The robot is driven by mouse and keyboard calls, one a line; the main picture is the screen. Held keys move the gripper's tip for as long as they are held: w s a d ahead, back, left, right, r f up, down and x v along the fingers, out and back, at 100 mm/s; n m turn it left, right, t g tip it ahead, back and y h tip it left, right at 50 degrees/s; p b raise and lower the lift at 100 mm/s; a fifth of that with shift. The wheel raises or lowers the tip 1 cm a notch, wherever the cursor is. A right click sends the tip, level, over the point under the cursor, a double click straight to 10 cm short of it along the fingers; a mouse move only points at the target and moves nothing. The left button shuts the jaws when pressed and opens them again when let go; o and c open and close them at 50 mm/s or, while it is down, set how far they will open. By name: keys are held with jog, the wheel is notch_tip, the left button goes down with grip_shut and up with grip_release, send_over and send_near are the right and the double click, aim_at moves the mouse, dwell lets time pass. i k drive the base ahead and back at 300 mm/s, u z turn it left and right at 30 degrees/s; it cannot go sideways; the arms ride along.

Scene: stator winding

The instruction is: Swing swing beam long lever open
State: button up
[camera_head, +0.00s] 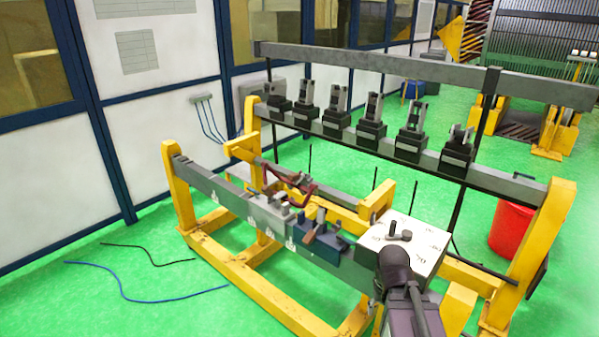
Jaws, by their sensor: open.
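A long grey upper beam (400,66) runs across the back of the yellow frame, above a second grey beam (330,130). Which part is the swing beam's long lever is not clear. A dark knobbed handle (398,234) sits on a white block (428,243) at the right of the front beam. A maroon curved bar (296,192) lies over the fixtures left of it. A dark rounded arm part, probably mine, rises at the bottom and covers the block's lower edge. My gripper's fingers do not show.
The yellow frame (260,290) fills the middle. Several black clamp fixtures (371,127) stand on the rear beam. A blue cable (150,298) lies on the green floor at left. A red bin (511,228) stands at right. Open floor shows at front left.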

aim_at(297, 178)
jog(key=i, duration=1.15)
jog(key=u, duration=0.05)
